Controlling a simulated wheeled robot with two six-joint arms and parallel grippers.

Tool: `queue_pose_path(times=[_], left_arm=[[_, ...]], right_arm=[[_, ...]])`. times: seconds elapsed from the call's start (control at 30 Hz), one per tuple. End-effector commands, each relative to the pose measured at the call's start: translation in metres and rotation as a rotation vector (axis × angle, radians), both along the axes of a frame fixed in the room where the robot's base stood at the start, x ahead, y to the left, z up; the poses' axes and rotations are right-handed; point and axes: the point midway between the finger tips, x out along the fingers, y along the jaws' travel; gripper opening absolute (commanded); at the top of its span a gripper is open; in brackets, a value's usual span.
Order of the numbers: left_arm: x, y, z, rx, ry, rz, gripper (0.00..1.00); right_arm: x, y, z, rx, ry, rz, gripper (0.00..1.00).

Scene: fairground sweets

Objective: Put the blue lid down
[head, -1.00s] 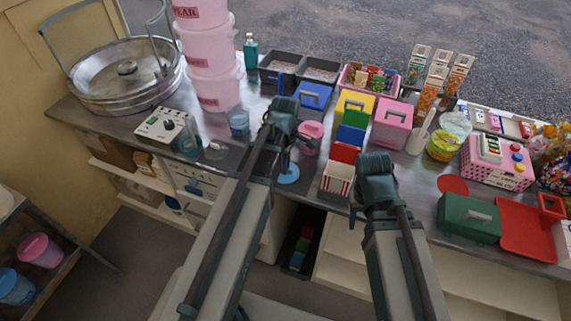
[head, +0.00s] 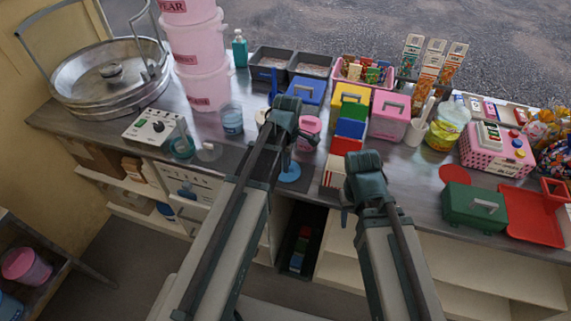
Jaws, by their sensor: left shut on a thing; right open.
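The blue lid (head: 289,173) is a small round disc below my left gripper (head: 290,156), near the front edge of the counter. The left gripper points down, shut on the lid. Its fingers are partly hidden by the wrist, and I cannot tell whether the lid touches the counter. My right gripper (head: 348,212) is open and empty at the counter's front edge, right of a red and white box (head: 332,172).
A pink tub (head: 308,131) stands just right of the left gripper. Coloured boxes, including a yellow one (head: 346,95), stand behind. A green case (head: 474,207) is at right.

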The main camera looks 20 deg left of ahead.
Motion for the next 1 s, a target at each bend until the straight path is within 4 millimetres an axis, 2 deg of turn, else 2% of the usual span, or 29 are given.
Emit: queue_pose_path(times=[0.1,0.13,0.27,0.3,0.73,1.0], left_arm=[[0.0,0.0,-0.005,0.0,0.0,0.0,0.0],[0.0,0.0,-0.003,0.0,0.0,0.0,0.16],[0.0,0.0,-0.003,0.0,0.0,0.0,0.39],[0.0,0.0,-0.003,0.0,0.0,0.0,0.42],[0.0,0.0,0.002,0.0,0.0,0.0,0.42],[0.0,0.0,0.029,0.0,0.0,0.0,0.42]], right_arm=[[0.0,0.0,-0.005,0.0,0.0,0.0,0.5],[0.0,0.0,-0.003,0.0,0.0,0.0,0.5],[0.0,0.0,-0.003,0.0,0.0,0.0,0.5],[0.0,0.0,-0.003,0.0,0.0,0.0,0.5],[0.0,0.0,0.002,0.0,0.0,0.0,0.5],[0.0,0.0,0.029,0.0,0.0,0.0,0.5]])
